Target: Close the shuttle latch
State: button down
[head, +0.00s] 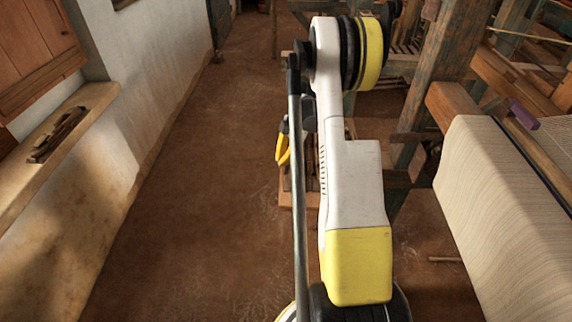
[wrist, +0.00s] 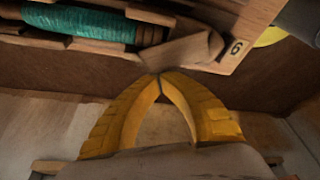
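In the wrist view a wooden shuttle (wrist: 52,40) with a teal thread bobbin (wrist: 92,23) in its hollow lies across the top left. A pale brown wooden piece (wrist: 190,48), possibly the latch, sits at its right end. My gripper (wrist: 160,74) has yellow fingers whose tips meet just below this piece; I cannot tell if they touch it. Nothing shows between the fingers. In the head view my gripper (head: 283,148) is partly hidden behind my arm, above a wooden bench or stand (head: 286,199). The shuttle cannot be made out there.
The loom frame (head: 438,65) and cloth roll (head: 505,210) stand at right. A whitewashed wall with a sill (head: 95,100) holding a dark wooden object (head: 58,134) is at left. The floor between is clear.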

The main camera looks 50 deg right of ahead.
jog(key=shift+w+d+m, duration=0.1)
jog(key=shift+d+m, duration=0.1)
jog(key=shift+m, duration=0.1)
jog(key=shift+d, duration=0.35)
dwell(0.4)
